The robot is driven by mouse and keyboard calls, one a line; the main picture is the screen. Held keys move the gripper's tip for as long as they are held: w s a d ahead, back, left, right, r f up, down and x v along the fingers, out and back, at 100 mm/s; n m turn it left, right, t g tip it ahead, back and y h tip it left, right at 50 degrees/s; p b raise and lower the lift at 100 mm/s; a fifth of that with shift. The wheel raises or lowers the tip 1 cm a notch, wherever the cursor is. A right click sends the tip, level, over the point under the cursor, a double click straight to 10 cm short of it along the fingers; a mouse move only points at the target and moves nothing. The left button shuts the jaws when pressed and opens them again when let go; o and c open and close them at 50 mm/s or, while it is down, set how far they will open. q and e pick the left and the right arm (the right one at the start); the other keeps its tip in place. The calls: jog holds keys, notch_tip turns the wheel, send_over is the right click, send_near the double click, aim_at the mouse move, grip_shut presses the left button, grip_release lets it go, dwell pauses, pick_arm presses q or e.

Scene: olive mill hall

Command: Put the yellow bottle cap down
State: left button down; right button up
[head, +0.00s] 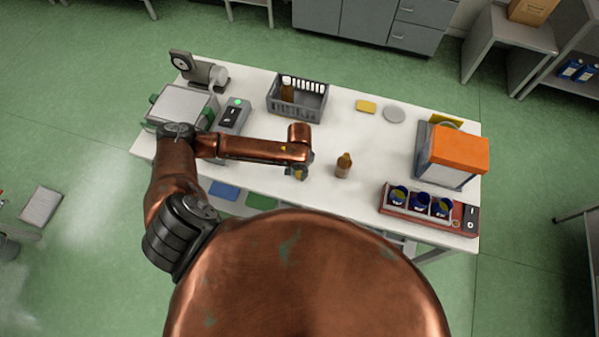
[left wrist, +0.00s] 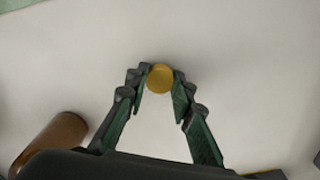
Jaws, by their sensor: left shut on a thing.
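The yellow bottle cap (left wrist: 160,78) is between the fingertips of my left gripper (left wrist: 159,88) in the left wrist view, and the gripper is shut on it. White table top shows around the cap; I cannot tell whether the cap touches it. In the head view my left gripper (head: 297,173) points down over the white table (head: 325,140), near its front edge, and the cap is too small there to make out clearly. My right gripper is not in view.
A grey basket (head: 298,104) holding a brown bottle stands behind. A tray of blue cups (head: 420,207) and an orange-topped box (head: 453,150) stand right. The table's middle is mostly clear.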

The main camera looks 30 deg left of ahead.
aim_at(299, 174)
pick_arm(q)
jog(key=c, duration=1.9)
grip_release()
jog(key=shift+f, duration=0.1)
jog(key=shift+o, duration=1.2)
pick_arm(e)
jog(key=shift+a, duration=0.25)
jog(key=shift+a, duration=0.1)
pick_arm(q)
notch_tip(299, 174, up, 12)
jog(key=shift+b, duration=0.35)
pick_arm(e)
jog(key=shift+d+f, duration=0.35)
